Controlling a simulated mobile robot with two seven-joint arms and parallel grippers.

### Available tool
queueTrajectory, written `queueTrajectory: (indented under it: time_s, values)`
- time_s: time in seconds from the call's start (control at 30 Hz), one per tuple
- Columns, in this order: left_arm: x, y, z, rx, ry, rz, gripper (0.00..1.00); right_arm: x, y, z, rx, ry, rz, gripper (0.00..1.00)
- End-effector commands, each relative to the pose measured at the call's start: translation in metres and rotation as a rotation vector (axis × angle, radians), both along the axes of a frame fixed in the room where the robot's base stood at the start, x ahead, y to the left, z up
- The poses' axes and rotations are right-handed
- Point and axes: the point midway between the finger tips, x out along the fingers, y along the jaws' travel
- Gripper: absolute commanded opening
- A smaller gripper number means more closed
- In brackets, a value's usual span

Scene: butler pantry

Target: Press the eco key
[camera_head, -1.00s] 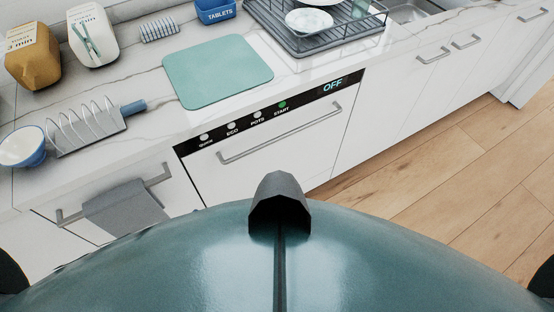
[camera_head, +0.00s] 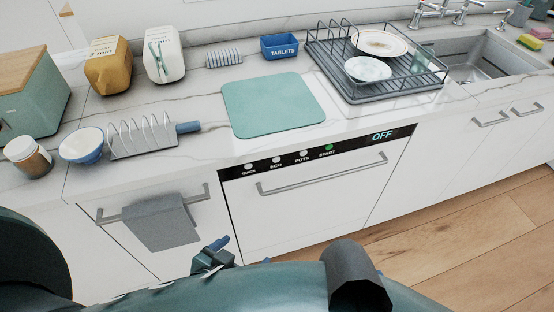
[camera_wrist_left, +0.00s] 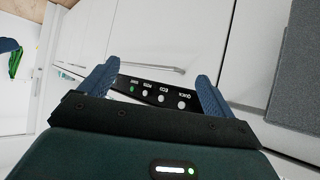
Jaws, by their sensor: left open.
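The eco key (camera_head: 276,160) is a round pale button on the black strip at the top of the white dishwasher front, between the quick key (camera_head: 248,166) and the pots key (camera_head: 303,154). The display (camera_head: 383,136) reads OFF. My left gripper (camera_head: 219,244) is below and to the left of the keys, partly hidden by my own body. In the left wrist view my left gripper (camera_wrist_left: 155,86) is open and empty. The eco key (camera_wrist_left: 162,98) shows between its two blue fingers, apart from them. My right gripper is not in the head view.
The dishwasher handle (camera_head: 322,175) sticks out below the keys. A grey towel (camera_head: 160,222) hangs on a rail at the left. The counter above holds a green mat (camera_head: 273,104), a toast rack (camera_head: 145,138) and a dish rack (camera_head: 375,92). Wooden floor (camera_head: 470,225) is open at the right.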

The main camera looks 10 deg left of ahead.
Motion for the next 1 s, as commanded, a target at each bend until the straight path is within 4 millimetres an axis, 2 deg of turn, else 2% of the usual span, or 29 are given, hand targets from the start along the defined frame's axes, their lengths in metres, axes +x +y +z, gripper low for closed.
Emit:
queueTrajectory:
  time_s: [0.07, 1.0]
  values:
    - [0.0000, -0.0001, 0.0001, 0.000, 0.000, 0.000, 0.83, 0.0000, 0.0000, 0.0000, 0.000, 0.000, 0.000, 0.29]
    - [0.0002, -0.0004, 0.0002, -0.001, -0.001, -0.001, 0.06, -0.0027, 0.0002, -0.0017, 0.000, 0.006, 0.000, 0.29]
